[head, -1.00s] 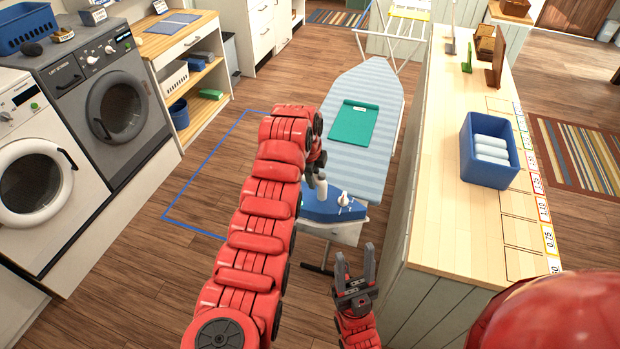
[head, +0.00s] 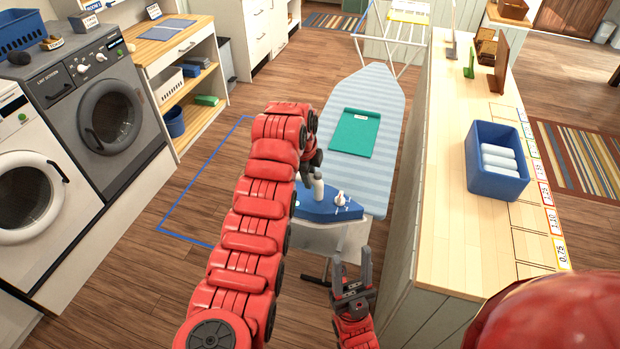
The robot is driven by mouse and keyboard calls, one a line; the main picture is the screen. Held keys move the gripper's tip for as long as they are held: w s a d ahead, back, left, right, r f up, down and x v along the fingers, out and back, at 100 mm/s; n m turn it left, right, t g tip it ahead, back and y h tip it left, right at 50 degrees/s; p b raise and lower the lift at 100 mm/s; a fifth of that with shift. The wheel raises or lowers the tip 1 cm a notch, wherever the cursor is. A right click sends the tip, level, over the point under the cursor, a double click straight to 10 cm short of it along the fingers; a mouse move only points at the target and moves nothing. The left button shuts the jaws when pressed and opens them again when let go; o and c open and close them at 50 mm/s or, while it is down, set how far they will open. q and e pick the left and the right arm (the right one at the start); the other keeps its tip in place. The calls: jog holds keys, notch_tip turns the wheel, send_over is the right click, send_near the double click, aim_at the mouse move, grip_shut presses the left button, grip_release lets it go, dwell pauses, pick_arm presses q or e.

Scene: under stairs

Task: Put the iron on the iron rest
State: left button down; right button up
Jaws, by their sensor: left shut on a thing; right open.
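The iron (head: 326,210) has a blue body, a pale upright handle and a white knob. It is at the near end of the striped ironing board (head: 376,95). My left gripper (head: 317,176) is shut on the iron's handle, partly hidden by its own red arm. I cannot tell whether the iron touches the surface below. A pale panel (head: 328,238) shows under the iron at the board's near end; I cannot tell whether it is the iron rest. My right gripper (head: 352,262) is open and empty, nearer than the iron, beside the counter.
A folded green cloth (head: 354,133) lies on the board. The wooden counter (head: 447,240) along the right carries a blue bin (head: 496,178) of rolled white towels. Washing machines (head: 110,120) stand at left. A blue outline (head: 185,200) marks clear floor left of the board.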

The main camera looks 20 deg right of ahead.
aim_at(310, 197)
pick_arm(q)
jog(key=shift+f+b, duration=2.35)
jog(key=shift+f, duration=1.65)
jog(key=shift+f+b, duration=0.3)
jog(key=c, duration=0.5)
grip_release()
jog(key=shift+s+r, duration=0.1)
jog(key=shift+s, duration=0.05)
